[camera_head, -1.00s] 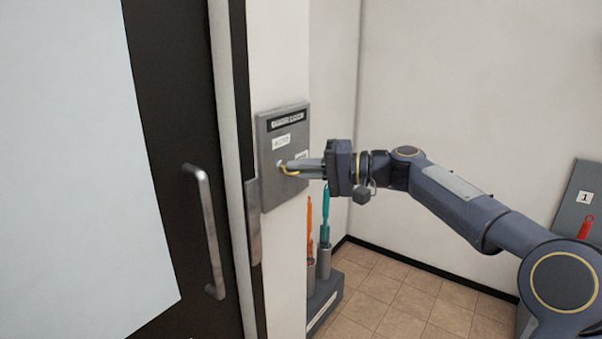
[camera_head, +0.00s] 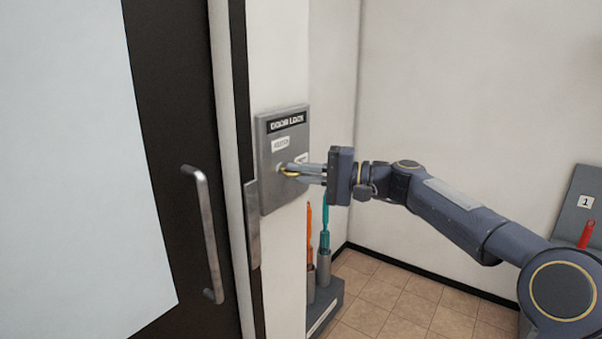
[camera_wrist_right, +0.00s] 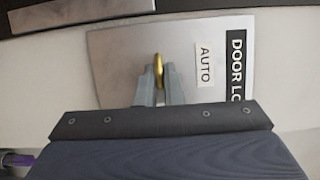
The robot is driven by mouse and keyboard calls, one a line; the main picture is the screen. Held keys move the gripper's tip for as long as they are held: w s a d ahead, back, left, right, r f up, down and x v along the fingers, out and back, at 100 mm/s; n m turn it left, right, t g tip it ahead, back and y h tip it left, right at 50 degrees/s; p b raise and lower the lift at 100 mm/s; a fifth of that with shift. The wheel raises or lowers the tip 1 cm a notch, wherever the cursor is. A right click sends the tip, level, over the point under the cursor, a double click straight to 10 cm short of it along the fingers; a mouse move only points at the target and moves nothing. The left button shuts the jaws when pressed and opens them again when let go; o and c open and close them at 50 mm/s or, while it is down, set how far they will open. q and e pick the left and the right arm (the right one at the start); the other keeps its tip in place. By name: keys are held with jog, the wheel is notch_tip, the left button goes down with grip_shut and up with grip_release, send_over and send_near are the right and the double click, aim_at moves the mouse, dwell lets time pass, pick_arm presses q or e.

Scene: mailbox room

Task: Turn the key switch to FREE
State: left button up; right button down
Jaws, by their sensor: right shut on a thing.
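The grey key switch plate (camera_head: 270,190), headed DOOR LOCK, is fixed to the white wall right of the door. It carries an AUTO label and a second label partly hidden behind my gripper. A brass key (camera_wrist_right: 158,68) stands in the plate. My right gripper (camera_head: 294,171) is shut on the key, with its fingers on either side of the bow. In the right wrist view the plate (camera_wrist_right: 120,50) appears turned sideways, with AUTO right of the key. My left gripper is not in view.
A dark-framed door with a metal handle (camera_head: 207,235) stands left of the plate. Orange (camera_head: 309,238) and teal (camera_head: 325,228) handled items stand in a grey holder (camera_head: 325,306) below. A panel marked 1 (camera_head: 580,215) is at the right.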

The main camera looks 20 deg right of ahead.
jog(key=c, duration=1.6)
grip_release()
jog(key=shift+o, duration=0.2)
jog(key=b+v, duration=0.1)
jog(key=v, duration=0.7)
jog(key=s+a+f+n+g+h+p, duration=0.1)
jog(key=s+a+f+h+p, duration=0.2)
jog(key=s, duration=0.4)
jog(key=s+a+f+n+g+h, duration=0.1)
jog(key=s+a+f+g+h, duration=0.1)
jog(key=s+a+f+h, duration=0.25)
jog(key=s+d+f+n+h+p, duration=0.1)
jog(key=s+f+h, duration=0.1)
jog(key=s+f, duration=0.4)
jog(key=s+d+f+n+h+p, duration=0.1)
jog(key=s+f, duration=0.6)
jog(key=s, duration=0.7)
jog(key=shift+s+d+f+h+p, duration=0.2)
jog(key=shift+d+h+p, duration=0.35)
jog(key=shift+h+p, duration=0.15)
